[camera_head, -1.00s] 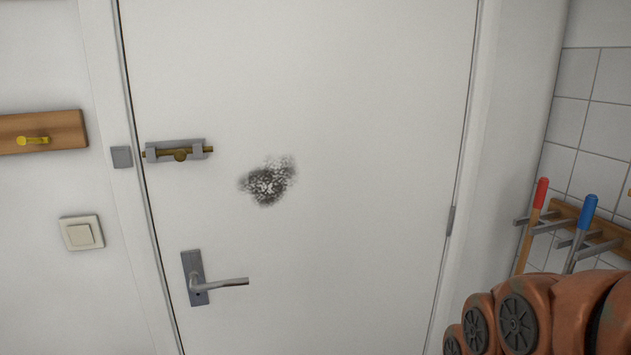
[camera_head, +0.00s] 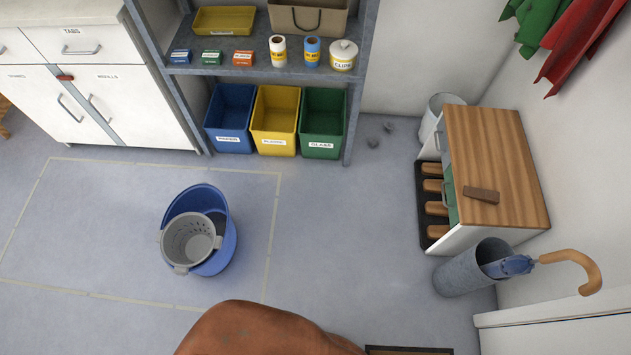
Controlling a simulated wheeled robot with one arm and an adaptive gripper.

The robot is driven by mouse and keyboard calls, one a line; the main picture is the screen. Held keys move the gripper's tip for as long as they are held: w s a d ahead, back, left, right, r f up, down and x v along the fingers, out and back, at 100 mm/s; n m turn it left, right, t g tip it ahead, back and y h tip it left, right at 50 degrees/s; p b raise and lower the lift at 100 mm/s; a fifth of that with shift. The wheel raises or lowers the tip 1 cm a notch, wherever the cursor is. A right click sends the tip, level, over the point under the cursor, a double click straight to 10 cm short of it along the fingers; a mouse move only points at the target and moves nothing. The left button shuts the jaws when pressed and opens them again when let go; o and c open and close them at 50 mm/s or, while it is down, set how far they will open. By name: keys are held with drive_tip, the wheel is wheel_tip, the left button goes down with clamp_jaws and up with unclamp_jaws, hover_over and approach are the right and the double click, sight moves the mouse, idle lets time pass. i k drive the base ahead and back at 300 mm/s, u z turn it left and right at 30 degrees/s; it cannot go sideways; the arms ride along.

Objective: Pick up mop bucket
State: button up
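The mop bucket (camera_head: 226,243) is blue and stands on the grey floor left of the middle, inside a pale taped outline. A grey slotted wringer basket (camera_head: 172,247) sits in its top and reaches over the left and front of the rim. No handle can be made out clearly. My gripper is not in this view.
Blue, yellow and green bins (camera_head: 323,123) stand under a grey shelf (camera_head: 200,68) behind the bucket. A white cabinet (camera_head: 125,105) stands at left. A wood-topped cabinet (camera_head: 505,165) and an umbrella stand (camera_head: 460,272) are at right. Floor around the bucket is clear.

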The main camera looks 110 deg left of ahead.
sight(197, 234)
drive_tip(key=u, duration=4.8)
drive_tip(key=k, duration=0.55)
drive_tip(key=u, duration=1.1)
drive_tip(key=i, duration=1.2)
drive_tip(key=z, duration=0.6)
drive_tip(key=i, duration=0.5)
drive_tip(key=z, duration=0.45)
